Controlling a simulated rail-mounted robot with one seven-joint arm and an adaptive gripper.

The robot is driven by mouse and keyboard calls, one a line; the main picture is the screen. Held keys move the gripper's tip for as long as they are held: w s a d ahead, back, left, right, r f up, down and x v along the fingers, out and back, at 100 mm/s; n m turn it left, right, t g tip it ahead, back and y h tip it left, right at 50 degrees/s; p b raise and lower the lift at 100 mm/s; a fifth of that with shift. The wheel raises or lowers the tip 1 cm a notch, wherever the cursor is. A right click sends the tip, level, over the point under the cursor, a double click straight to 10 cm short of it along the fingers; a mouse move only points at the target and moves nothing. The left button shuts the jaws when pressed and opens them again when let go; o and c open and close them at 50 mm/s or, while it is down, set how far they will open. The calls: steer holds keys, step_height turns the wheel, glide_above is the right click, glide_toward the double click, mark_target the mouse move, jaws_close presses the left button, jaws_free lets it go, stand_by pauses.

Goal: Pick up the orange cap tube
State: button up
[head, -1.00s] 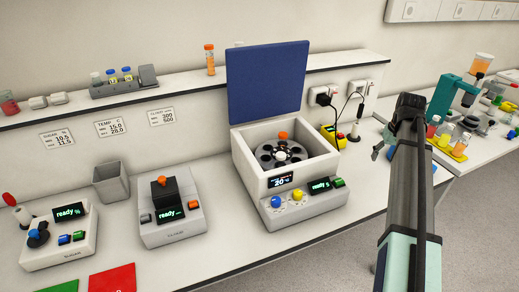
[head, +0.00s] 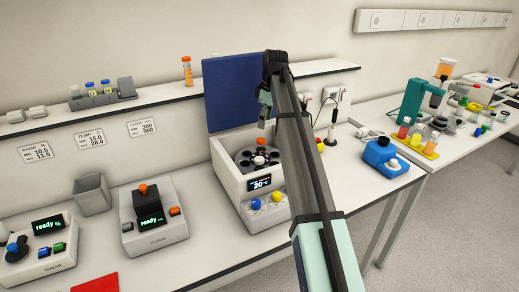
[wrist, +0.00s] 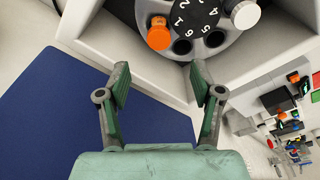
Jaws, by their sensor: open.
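An orange cap (wrist: 159,33) tops a tube seated in the dark numbered rotor of the open centrifuge (wrist: 285,62). In the head view the orange cap (head: 261,140) shows inside the centrifuge (head: 227,180). My gripper (wrist: 160,70) is open and empty, its two fingers apart. In the wrist view the cap lies beyond the gap between the fingertips, not between them. Another orange-capped tube (head: 187,71) stands on the shelf.
The blue centrifuge lid (head: 228,95) stands raised behind the rotor; it fills the lower left of the wrist view (wrist: 90,110). A white cap (wrist: 243,15) sits to the right of the orange one. A blue device (head: 385,157) stands on the bench to the right.

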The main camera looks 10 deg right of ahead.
mark_target(262, 140)
steer(key=f, duration=0.2)
steer(key=f+p, duration=0.1)
steer(key=f, duration=0.3)
steer(key=shift+w+a, duration=0.2)
steer(key=shift+a, duration=0.2)
steer(key=shift+w+a+f+p, duration=0.1)
steer(key=shift+f+p, duration=0.6)
steer(key=shift+f, duration=0.55)
steer(key=shift+w+a+f+p, duration=0.1)
steer(key=shift+f+p, duration=0.55)
steer(key=shift+f, duration=0.6)
jaws_close()
